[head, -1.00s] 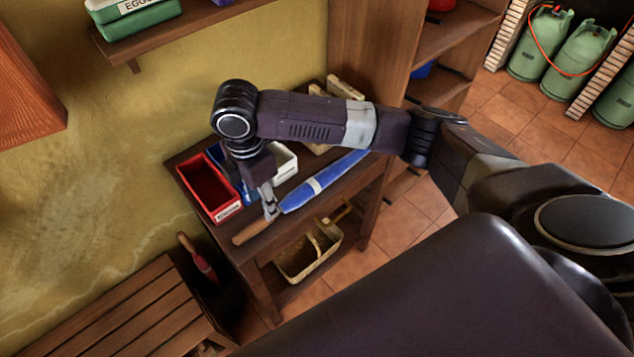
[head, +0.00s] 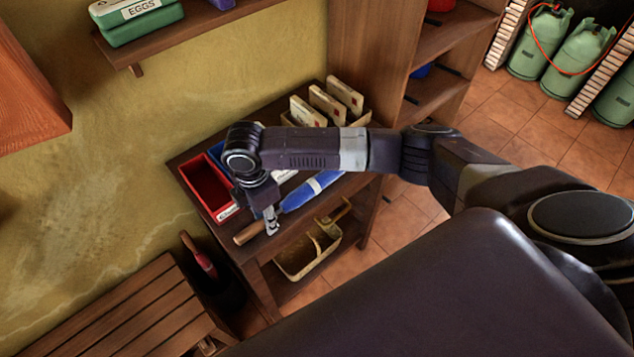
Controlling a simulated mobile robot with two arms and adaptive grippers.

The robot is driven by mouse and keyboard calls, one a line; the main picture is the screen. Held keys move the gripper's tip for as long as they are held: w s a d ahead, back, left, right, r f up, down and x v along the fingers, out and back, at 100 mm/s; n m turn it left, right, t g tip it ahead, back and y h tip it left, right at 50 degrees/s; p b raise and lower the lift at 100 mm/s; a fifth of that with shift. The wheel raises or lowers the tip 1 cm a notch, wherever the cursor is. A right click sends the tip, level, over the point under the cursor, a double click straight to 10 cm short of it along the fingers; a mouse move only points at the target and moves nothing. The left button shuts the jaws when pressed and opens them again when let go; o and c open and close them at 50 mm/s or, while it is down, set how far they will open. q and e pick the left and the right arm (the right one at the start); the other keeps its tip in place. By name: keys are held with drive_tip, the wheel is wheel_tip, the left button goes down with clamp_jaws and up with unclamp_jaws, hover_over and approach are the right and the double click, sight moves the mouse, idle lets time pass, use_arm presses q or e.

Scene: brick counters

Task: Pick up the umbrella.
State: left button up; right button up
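A folded blue umbrella (head: 301,195) with a pale strap and a wooden handle (head: 248,234) lies slanting along the front of the wooden table. My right gripper (head: 271,228) points down at the umbrella between its handle and blue cloth. Its fingers overlap the umbrella there in the picture. I see the fingers nearly edge-on and cannot tell if they are open or shut, or if they touch. My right arm hides part of the tabletop behind the umbrella. My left gripper is not in view.
A red bin (head: 207,186), a blue bin and a white bin stand behind the umbrella. Envelopes (head: 327,104) stand in a holder at the table's back right. A basket (head: 296,262) sits on the lower shelf. A red object with a wooden handle (head: 198,255) stands beside the slatted bench (head: 130,320).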

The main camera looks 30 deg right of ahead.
clamp_jaws()
drive_tip(key=shift+r, duration=0.1)
